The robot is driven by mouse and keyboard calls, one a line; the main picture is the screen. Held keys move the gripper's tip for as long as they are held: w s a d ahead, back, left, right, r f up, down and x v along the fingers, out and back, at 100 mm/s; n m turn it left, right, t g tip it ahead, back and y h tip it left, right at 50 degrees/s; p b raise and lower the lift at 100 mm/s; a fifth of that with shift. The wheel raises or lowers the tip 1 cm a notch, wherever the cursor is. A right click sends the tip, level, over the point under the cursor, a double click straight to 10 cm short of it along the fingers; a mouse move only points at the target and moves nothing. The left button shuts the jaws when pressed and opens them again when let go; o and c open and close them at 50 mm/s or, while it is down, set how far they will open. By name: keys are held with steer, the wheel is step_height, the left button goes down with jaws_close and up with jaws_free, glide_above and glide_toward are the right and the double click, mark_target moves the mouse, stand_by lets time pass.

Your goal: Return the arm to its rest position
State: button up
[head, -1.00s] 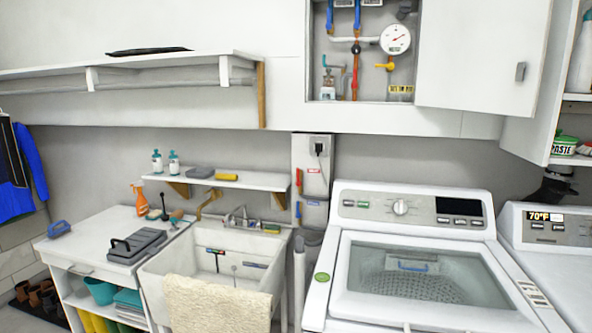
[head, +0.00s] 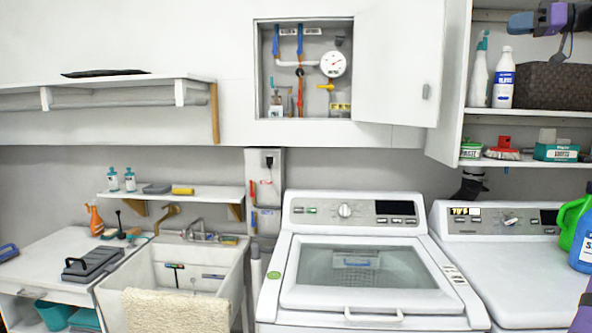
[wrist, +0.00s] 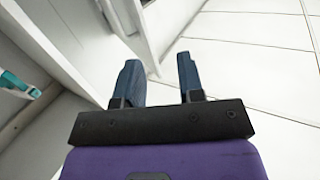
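My gripper (wrist: 158,68) shows in the wrist view with its two dark blue fingers apart. Nothing is between them. In the head view, blue, purple and black parts of my arm show at the top right, in front of the upper shelf, and a purple part shows at the lower right edge.
An open wall cabinet (head: 398,60) holds pipes and a gauge. Right of it, a shelf unit (head: 530,113) holds bottles and a dark basket (head: 545,86). Below are a washer (head: 368,270), a second machine (head: 500,262) with jugs at its right, and a sink (head: 170,270).

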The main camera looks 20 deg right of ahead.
steer(key=w+a+f+m+g+h, duration=0.1)
steer(key=w+a+f+g, duration=0.1)
steer(key=w+a, duration=0.45)
steer(key=w+a+f+g, duration=0.1)
steer(key=w+a+f, duration=0.15)
steer(key=a, duration=0.65)
steer(key=w+a+f+m+g+h, duration=0.1)
steer(key=w+a+f+g, duration=0.1)
steer(key=w+a, duration=0.45)
steer(key=s+a+f+m+g+h, duration=0.15)
steer(key=a+f, duration=0.25)
steer(key=a, duration=0.5)
steer(key=s+a+f+g+h, duration=0.1)
steer(key=s+a+f+h, duration=0.2)
steer(key=a, duration=0.6)
steer(key=s+a+f+m+g+h, duration=0.1)
steer(key=s+a+f+m+h, duration=0.1)
steer(key=s+a+f, duration=0.85)
steer(key=s+d+f+h, duration=0.1)
steer(key=s+f, duration=0.7)
steer(key=s, duration=0.3)
steer(key=s+d+f+m+h, duration=0.1)
steer(key=s+d+f, duration=0.1)
steer(key=s+f, duration=0.6)
steer(key=s, duration=0.4)
steer(key=shift+d+f, duration=0.15)
steer(key=shift+f, duration=0.2)
steer(key=shift+m, duration=0.25)
